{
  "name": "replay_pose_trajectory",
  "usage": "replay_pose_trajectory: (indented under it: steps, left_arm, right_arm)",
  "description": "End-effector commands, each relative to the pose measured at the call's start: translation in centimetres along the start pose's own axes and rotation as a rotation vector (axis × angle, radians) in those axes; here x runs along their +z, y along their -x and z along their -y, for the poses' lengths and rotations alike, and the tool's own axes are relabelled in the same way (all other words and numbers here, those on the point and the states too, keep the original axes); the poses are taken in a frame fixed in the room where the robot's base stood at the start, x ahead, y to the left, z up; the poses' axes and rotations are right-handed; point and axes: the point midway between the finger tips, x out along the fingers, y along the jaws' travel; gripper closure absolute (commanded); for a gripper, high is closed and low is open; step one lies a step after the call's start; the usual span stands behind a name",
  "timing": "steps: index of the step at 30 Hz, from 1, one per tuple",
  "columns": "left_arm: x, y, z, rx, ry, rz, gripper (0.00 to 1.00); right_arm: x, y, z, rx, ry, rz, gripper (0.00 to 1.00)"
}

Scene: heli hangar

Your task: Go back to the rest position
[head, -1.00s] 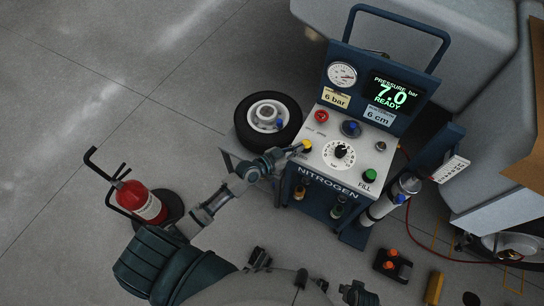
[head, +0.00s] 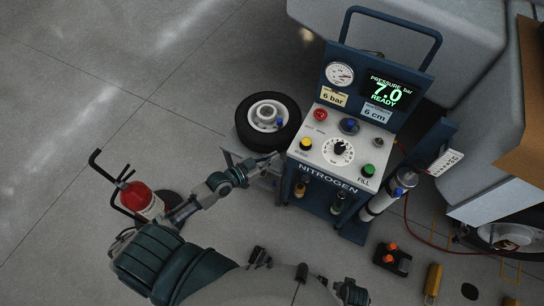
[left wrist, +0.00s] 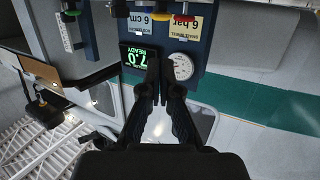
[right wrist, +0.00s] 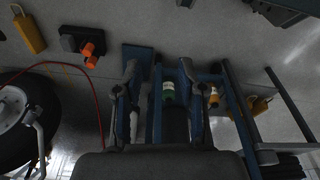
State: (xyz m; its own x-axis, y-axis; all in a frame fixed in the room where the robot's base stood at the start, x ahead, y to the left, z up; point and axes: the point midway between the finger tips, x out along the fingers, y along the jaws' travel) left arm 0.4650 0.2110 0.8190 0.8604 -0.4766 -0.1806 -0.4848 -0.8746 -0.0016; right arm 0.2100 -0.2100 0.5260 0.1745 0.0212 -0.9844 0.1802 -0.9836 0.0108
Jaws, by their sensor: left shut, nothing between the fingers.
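My left gripper (head: 278,158) is shut and empty, just left of the nitrogen cart's control panel (head: 325,158). In the left wrist view its two fingers (left wrist: 155,75) lie close together in front of the cart's gauge and display. In the head view the yellow button (head: 306,144) at the panel's left edge is uncovered, with the fingertips a little left of it. My right gripper (right wrist: 160,70) shows in the right wrist view with its fingers spread, facing the cart's lower frame and bottles. I cannot make out its fingers in the head view.
The display (head: 388,91) reads 7.0 READY. A wheel (head: 268,121) lies behind my left gripper. A red extinguisher (head: 137,198) stands beside my left arm. A black box with orange knobs (head: 392,258) and a yellow block (head: 433,279) lie at lower right. Floor at upper left is clear.

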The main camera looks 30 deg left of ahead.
Motion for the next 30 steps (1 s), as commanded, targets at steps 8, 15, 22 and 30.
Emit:
replay_pose_trajectory:
  steps: [8,15,22,30]
  left_arm:
    - [0.0,0.0,0.0,0.000,0.000,0.000,1.00]
    - [2.5,-0.1,0.0,-0.020,0.013,0.062,1.00]
    - [18.0,2.8,-1.4,-0.122,0.094,0.455,1.00]
    - [34.9,12.6,-9.1,-0.214,0.204,0.991,1.00]
  right_arm:
    - [0.0,0.0,0.1,-0.001,0.000,0.000,0.60]
    - [-0.2,0.2,0.1,-0.002,0.000,-0.007,0.60]
    - [1.5,-2.6,-0.1,0.000,0.003,0.013,0.60]
    - [3.6,-5.1,0.1,-0.001,0.007,0.024,0.60]
